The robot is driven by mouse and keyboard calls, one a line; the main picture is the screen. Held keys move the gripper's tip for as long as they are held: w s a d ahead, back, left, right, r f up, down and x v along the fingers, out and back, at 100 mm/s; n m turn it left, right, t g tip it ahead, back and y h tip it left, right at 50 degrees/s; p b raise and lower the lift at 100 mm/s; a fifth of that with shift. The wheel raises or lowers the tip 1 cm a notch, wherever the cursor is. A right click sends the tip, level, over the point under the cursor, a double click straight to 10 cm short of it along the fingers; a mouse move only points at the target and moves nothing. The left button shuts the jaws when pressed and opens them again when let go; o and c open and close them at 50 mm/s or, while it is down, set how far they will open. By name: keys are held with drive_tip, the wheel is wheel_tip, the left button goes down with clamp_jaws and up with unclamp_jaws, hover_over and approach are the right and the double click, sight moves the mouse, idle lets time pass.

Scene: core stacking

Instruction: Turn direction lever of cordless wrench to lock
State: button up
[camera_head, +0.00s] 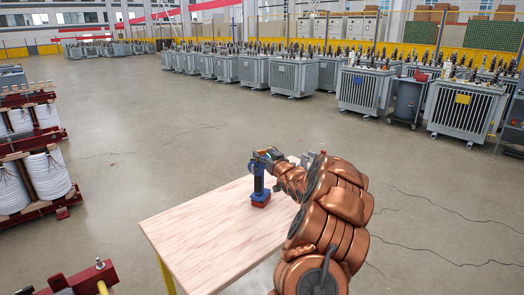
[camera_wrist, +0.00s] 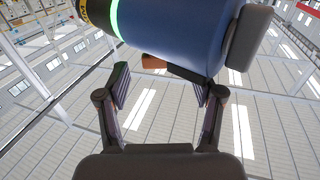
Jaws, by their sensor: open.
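The cordless wrench (camera_head: 259,181) stands upright on the wooden table. It has a blue body and a red battery base. My gripper (camera_head: 268,156) is at the wrench's upper part, coming from the right. In the wrist view my gripper (camera_wrist: 162,90) is open, with its two fingers apart. The wrench's blue body (camera_wrist: 180,35) with a glowing green ring fills the top of that view, just beyond the fingertips. A small brown-orange part (camera_wrist: 153,62) shows below the body, between the fingertips. I cannot tell whether a finger touches it. The direction lever cannot be made out clearly.
The pale wooden table (camera_head: 195,225) is bare on its left and front parts. My arm covers its right side. Coil assemblies on red frames (camera_head: 45,175) stand on the floor at the left. Rows of grey transformers (camera_head: 365,90) stand behind, with open floor between.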

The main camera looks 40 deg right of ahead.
sight(262, 151)
drive_tip(key=shift+x, duration=1.65)
drive_tip(key=shift+c, duration=0.2)
drive_tip(key=c, duration=1.1)
drive_tip(key=shift+p, duration=0.4)
drive_tip(key=shift+c, duration=0.2)
